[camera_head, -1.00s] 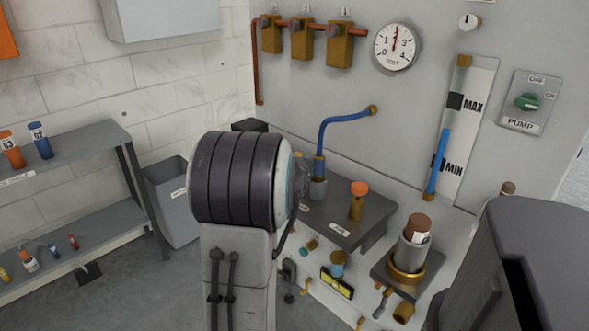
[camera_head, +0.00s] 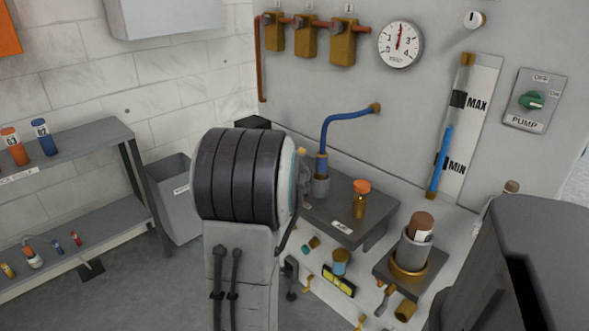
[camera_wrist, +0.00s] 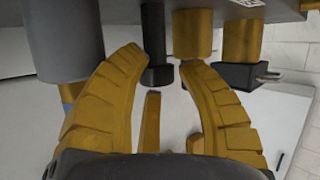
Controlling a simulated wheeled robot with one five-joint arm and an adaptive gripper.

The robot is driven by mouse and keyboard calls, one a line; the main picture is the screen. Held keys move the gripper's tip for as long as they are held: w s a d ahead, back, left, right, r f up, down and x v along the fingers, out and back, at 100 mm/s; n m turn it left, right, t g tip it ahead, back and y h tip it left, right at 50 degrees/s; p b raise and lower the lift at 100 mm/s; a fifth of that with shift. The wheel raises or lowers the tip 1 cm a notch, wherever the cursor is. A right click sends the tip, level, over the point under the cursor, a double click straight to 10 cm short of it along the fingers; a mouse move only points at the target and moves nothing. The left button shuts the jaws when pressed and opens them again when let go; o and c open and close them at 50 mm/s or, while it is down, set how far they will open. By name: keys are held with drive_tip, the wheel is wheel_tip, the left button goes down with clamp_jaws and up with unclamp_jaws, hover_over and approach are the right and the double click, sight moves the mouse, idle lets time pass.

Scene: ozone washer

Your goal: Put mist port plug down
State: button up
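In the wrist view, the two ridged gold fingers of my gripper (camera_wrist: 165,56) are spread apart. A dark stepped cylinder (camera_wrist: 157,74) shows in the gap at their tips; I cannot tell whether it is nearer or farther than the tips. No piece is clearly pinched. I cannot say for certain which piece is the mist port plug. In the head view my dark arm hides the gripper. A small yellow-topped piece (camera_head: 301,152) shows just behind the arm's right edge, by the blue hose (camera_head: 324,135).
A dark wall shelf (camera_head: 335,225) bears an orange-capped bottle (camera_head: 360,197). A brown-topped cylinder (camera_head: 418,240) stands on a lower bracket at right. A grey bin (camera_head: 172,210) and a storage rack (camera_head: 70,160) stand at left. Gold cylinders (camera_wrist: 192,35) crowd the wrist view's top.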

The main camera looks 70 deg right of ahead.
drive_tip(key=v, duration=1.2)
drive_tip(key=shift+p, duration=0.3)
